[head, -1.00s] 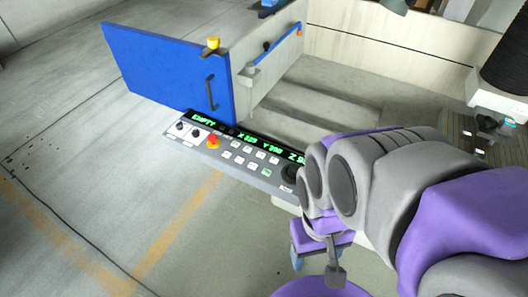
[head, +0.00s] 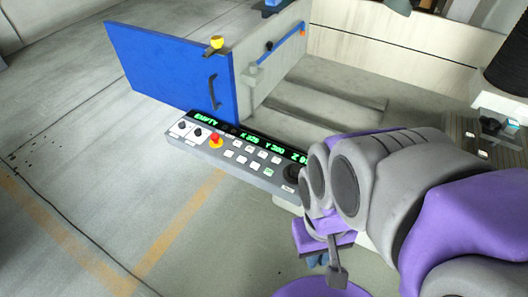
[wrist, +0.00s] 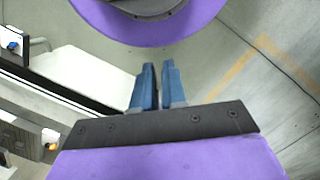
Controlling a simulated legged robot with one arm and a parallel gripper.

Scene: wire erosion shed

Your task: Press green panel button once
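The control panel (head: 262,181) is a grey console below the blue door, with a dark strip of green digits along its top. A small button with a green mark (head: 268,171) sits in its lower row of pale buttons, left of a dark round knob (head: 291,172). My gripper (head: 318,260) is in front of and below the panel's right end, apart from the button. In the wrist view its two blue fingers (wrist: 158,82) lie side by side with only a thin slit between them, holding nothing. The green button does not show in the wrist view.
A red emergency stop (head: 215,140) and two dark knobs are at the panel's left end. The blue door (head: 172,72) stands open behind the panel, with a yellow-topped fitting (head: 215,44) on it. The floor at left and in front is clear.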

